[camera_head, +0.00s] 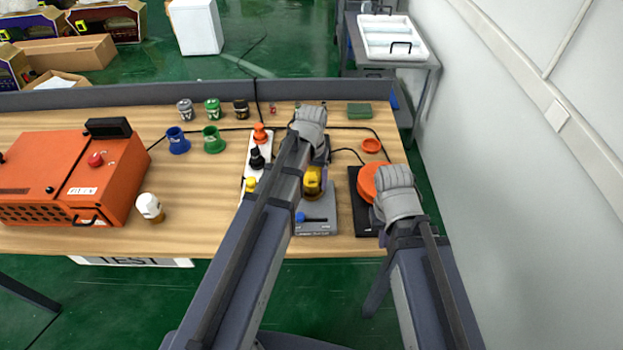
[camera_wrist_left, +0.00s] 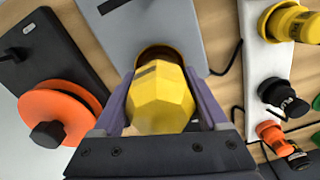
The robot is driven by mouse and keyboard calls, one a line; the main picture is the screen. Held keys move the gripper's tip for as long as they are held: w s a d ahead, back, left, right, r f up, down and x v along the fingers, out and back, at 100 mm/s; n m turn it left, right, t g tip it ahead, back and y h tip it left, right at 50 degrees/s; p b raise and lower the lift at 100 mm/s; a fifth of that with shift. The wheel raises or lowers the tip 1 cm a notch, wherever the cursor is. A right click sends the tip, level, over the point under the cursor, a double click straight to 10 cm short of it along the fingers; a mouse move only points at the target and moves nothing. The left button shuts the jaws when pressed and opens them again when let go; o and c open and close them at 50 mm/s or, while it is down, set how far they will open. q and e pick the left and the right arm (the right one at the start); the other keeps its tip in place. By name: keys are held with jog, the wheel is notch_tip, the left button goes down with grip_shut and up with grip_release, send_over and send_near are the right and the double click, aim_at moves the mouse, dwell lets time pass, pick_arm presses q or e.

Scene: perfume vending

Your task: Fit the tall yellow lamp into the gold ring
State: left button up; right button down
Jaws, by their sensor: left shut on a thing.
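The tall yellow lamp (camera_wrist_left: 162,100) sits between the two fingers of my left gripper (camera_wrist_left: 160,76) in the left wrist view. Its faceted top faces the camera. The gripper is shut on it. The gold ring (camera_wrist_left: 158,50) shows partly behind the lamp, on a grey base plate (camera_wrist_left: 190,20). The lamp hides most of the ring, so I cannot tell how deep it sits. In the head view the yellow lamp (camera_head: 313,182) shows beside my left arm, over the grey base (camera_head: 318,228). My right gripper (camera_head: 396,195) is beside the orange disc; its fingers are hidden.
An orange disc (camera_head: 367,180) on a black base stands right of the grey base. A white strip (camera_wrist_left: 252,80) holds yellow, black and orange pieces to the left in the head view. Several cups and an orange machine (camera_head: 70,180) are farther left. Black cables cross the table.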

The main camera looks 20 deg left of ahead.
aim_at(311, 167)
pick_arm(q)
jog(key=shift+f+b, duration=0.5)
jog(key=shift+f, duration=0.05)
jog(key=o, duration=1.4)
jog(key=shift+r, duration=0.1)
notch_tip(311, 167, up, 8)
jog(key=p, duration=0.8)
jog(key=shift+f, duration=0.2)
